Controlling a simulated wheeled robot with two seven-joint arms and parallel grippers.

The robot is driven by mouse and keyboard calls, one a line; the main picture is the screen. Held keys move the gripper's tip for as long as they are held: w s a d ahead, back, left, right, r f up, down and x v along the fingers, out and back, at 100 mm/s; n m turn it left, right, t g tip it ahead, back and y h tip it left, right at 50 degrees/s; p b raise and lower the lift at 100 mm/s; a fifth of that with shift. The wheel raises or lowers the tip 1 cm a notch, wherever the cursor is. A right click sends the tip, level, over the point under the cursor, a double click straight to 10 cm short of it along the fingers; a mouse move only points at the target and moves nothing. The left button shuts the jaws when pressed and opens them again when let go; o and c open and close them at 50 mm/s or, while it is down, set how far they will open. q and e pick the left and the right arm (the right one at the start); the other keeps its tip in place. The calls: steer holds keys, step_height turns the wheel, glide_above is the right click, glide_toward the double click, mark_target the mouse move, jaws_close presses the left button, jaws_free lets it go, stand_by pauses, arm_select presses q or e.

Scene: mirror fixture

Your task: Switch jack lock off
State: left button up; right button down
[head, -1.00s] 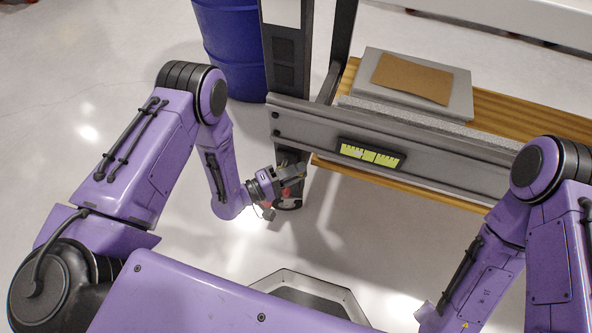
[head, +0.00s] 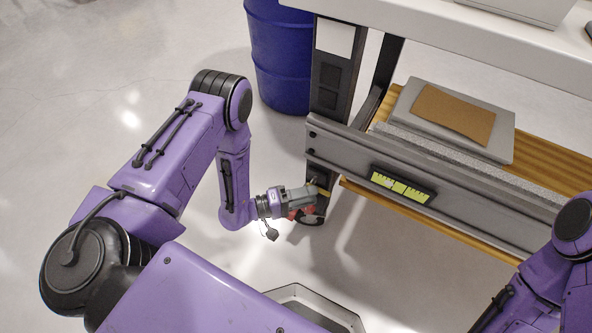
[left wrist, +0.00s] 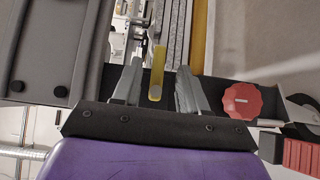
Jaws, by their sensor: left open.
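A yellow lever (left wrist: 157,72) stands between the two grey fingers of my left gripper (left wrist: 156,88) in the left wrist view. The fingers are open on either side of it, with gaps visible. A bit of the yellow lever (head: 320,190) also shows in the head view. There my left gripper (head: 308,192) is at the foot of the fixture's dark post, below the grey beam. A red knob (left wrist: 242,101) is to the right of the fingers in the left wrist view. My right gripper is out of view.
The grey beam (head: 345,153) with a yellow-green label runs above my left gripper. A wooden shelf (head: 540,171) behind it holds a grey slab with a brown sheet. A blue drum (head: 280,60) stands behind the post. The floor left of the post is clear.

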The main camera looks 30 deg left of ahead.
arm_select(q)
steer(key=v, duration=0.5)
steer(key=shift+s+a+p, duration=0.25)
steer(key=shift+p, duration=0.05)
